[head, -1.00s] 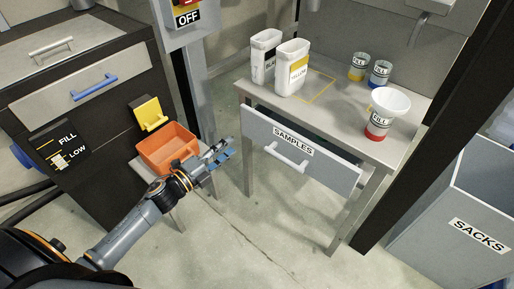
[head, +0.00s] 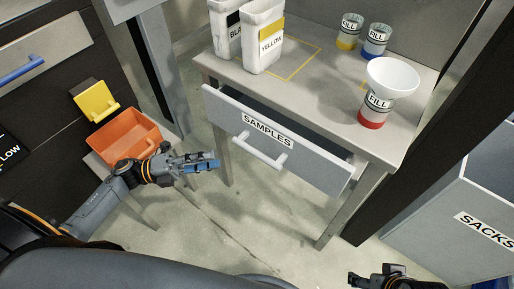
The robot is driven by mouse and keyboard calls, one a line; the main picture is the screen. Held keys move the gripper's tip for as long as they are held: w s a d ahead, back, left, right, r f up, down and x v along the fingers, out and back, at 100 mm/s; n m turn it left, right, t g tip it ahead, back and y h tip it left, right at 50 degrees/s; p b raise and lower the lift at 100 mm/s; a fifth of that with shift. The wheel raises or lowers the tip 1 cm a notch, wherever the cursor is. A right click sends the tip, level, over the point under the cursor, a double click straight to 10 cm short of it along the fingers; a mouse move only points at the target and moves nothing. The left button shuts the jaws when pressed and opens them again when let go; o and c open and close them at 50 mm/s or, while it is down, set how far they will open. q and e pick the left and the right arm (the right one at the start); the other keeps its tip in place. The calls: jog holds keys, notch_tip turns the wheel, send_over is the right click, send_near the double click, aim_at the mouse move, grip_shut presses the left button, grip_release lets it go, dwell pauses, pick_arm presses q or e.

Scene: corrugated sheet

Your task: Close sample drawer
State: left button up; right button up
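The sample drawer (head: 310,160), with a grey front labelled SAMPLES, stands partly open under the table top, and a dark gap shows behind its front. Its light bar handle (head: 260,151) is on the front face. My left gripper (head: 214,163) is left of the handle and apart from it, with blue finger pads pointing right. The fingers overlap in this view, so their opening is unclear. My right gripper (head: 392,272) shows only in part at the bottom edge, well below the drawer, and its fingers cannot be made out.
An orange bin (head: 125,137) is at left, a SACKS bin (head: 440,215) at right. Floor before the drawer is clear.

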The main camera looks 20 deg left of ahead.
aim_at(255, 150)
pick_arm(q)
jog(key=x, duration=1.2)
jog(key=shift+w+d, duration=0.2)
jog(key=shift+d, duration=0.1)
grip_shut()
